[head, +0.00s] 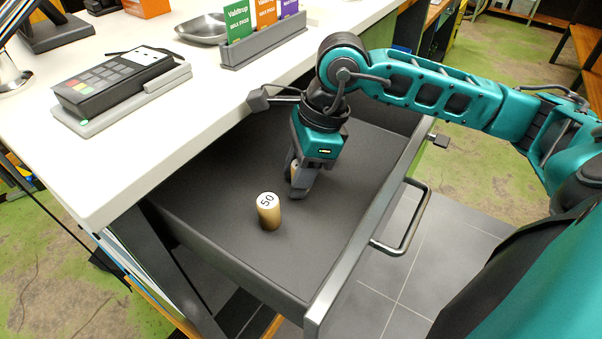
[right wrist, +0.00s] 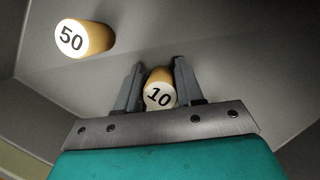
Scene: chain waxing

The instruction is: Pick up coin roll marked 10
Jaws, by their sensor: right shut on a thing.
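The coin roll marked 10 (right wrist: 159,91) is a tan cylinder with a white top. In the right wrist view it stands between the two fingers of my right gripper (right wrist: 159,88). In the head view the right gripper (head: 299,182) points down into the open drawer, shut on this roll, which is mostly hidden by the fingers. A second tan roll marked 50 (head: 268,212) stands upright on the drawer floor, nearer the front left; it also shows in the right wrist view (right wrist: 84,39). My left gripper is not in view.
The open grey drawer (head: 225,235) has raised walls and a bar handle (head: 407,222) on its right. The white counter (head: 120,165) overhangs its left and back. On the counter are a card terminal (head: 118,82), a metal bowl (head: 203,30) and a card holder (head: 262,48).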

